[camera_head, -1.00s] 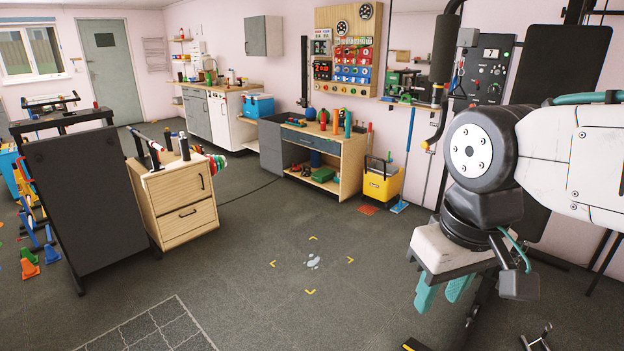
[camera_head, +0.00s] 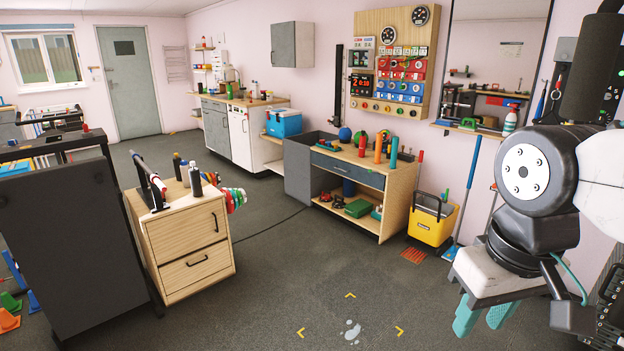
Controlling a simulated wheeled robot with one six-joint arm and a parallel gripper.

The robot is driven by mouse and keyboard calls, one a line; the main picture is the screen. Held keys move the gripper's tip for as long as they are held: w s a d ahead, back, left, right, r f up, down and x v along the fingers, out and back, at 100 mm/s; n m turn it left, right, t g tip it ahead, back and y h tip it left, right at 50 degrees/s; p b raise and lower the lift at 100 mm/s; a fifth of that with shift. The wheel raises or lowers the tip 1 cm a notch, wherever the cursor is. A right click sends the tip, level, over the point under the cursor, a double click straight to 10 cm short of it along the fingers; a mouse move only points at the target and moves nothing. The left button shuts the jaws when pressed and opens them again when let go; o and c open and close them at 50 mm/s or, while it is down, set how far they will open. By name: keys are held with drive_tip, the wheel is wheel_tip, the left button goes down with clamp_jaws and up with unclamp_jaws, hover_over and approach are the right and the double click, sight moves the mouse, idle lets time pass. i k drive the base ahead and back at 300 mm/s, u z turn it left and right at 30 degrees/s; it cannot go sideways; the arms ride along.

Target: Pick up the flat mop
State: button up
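The flat mop (camera_head: 466,192) leans upright against the pink wall right of centre. It has a thin blue and grey pole and a flat blue head (camera_head: 452,252) on the floor. It stands just right of the yellow bucket (camera_head: 431,222). My gripper (camera_head: 483,318) hangs at the lower right in the foreground, nearer to me than the mop. Its two teal fingers point down and are apart, with nothing seen between them. The mop's pole and head show clear of my arm.
A wooden workbench (camera_head: 398,200) stands left of the bucket. A wooden drawer cabinet (camera_head: 190,250) and a dark panel (camera_head: 75,245) stand at the left. The floor (camera_head: 300,270) in the middle is open.

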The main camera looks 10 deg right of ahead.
sight(451, 254)
drive_tip(key=z, duration=0.3)
drive_tip(key=i, duration=2.5)
drive_tip(key=z, duration=0.75)
drive_tip(key=i, duration=2.25)
drive_tip(key=z, duration=0.35)
